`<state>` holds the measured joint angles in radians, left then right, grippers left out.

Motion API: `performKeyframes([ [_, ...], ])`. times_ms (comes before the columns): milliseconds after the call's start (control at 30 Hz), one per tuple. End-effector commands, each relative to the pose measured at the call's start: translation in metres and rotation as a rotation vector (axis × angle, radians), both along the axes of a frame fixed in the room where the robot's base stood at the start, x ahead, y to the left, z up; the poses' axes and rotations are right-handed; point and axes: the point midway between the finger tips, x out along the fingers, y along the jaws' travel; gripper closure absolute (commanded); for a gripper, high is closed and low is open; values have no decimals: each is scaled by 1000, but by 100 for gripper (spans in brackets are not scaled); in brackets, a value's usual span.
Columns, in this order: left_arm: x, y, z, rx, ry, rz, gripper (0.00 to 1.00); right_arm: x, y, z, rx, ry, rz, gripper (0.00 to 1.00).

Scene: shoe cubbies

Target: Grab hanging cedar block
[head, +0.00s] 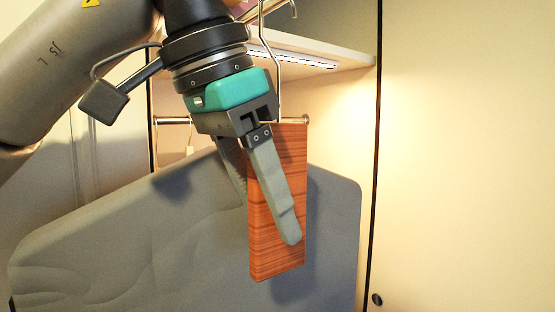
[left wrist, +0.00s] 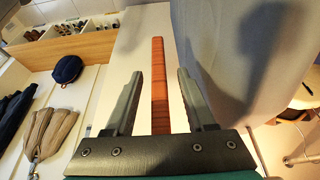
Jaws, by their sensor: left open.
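The cedar block (head: 295,165) is a flat, reddish-brown, grained board hanging upright in the head view. My left gripper (head: 268,215) reaches down over it from above. One finger crosses the block's near face. The other finger is partly hidden behind the block. In the left wrist view the block (left wrist: 159,85) shows edge-on as a thin strip between the two spread fingers of the left gripper (left wrist: 160,100), with a gap on each side. The left gripper is open. My right gripper is in neither view.
A metal hook (head: 280,85) and a rail (head: 172,120) are by the block's top. A lit shelf (head: 345,55) is above. A grey rounded panel (head: 130,255) stands behind the block. The left wrist view shows a blue cap (left wrist: 68,69) at left and a stool (left wrist: 303,97) at right.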

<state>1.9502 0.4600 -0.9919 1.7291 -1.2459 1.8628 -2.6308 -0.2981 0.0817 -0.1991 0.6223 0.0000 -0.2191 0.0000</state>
Motion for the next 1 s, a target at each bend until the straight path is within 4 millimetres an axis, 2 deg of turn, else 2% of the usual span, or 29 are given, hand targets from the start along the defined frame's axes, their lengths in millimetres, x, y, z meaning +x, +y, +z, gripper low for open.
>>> performKeyframes([
  [167, 0, 0, 0, 0, 0, 0, 47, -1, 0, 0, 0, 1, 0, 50],
  [633, 0, 0, 1, 0, 0, 0, 100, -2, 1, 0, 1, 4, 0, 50],
  [1000, 0, 0, 1, -1, -1, 0, 100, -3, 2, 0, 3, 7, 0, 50],
])
